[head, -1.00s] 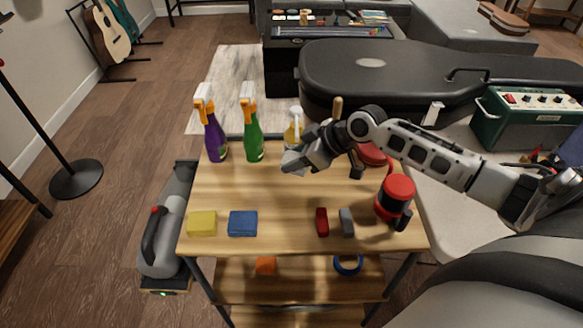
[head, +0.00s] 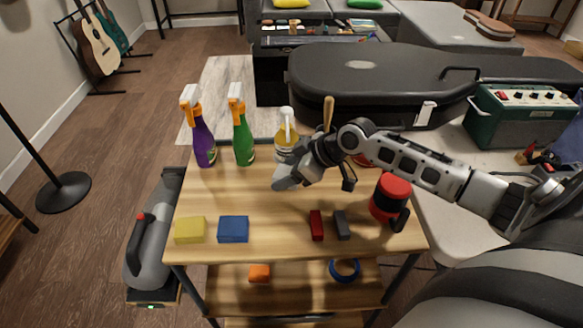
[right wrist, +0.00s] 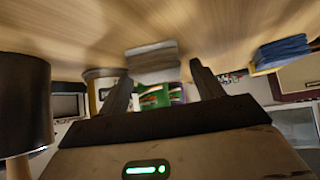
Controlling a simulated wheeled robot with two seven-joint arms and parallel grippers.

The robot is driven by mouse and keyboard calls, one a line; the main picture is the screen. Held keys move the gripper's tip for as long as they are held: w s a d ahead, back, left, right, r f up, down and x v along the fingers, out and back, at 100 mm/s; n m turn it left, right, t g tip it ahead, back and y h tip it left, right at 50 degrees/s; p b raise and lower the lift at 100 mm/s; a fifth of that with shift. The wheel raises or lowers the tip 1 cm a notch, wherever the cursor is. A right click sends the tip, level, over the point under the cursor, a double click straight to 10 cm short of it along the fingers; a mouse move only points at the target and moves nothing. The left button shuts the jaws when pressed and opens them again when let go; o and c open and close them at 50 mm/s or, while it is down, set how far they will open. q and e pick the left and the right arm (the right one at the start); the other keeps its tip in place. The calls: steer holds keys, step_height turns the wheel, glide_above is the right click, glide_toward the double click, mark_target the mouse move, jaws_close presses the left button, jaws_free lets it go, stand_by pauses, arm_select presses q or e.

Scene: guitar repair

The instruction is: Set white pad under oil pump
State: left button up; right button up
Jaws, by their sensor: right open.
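A yellow bottle with a white pump top (head: 285,142), which I take as the oil pump, stands at the back of the wooden table, partly hidden by my right gripper (head: 282,182). A pale grey-white pad (right wrist: 153,58) shows on the tabletop in the right wrist view, in line with the gap between my dark fingers (right wrist: 160,78). My right gripper is open and low over the table, in front of the bottle. I cannot make out the pad in the head view. My left gripper is out of view.
Purple (head: 202,145) and green (head: 242,140) spray bottles stand to the left. The table's left-middle is clear.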

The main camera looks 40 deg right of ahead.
steer(key=p+v, duration=0.1)
steer(key=v, duration=1.1)
steer(key=shift+p, duration=0.4)
steer(key=shift+r, duration=0.1)
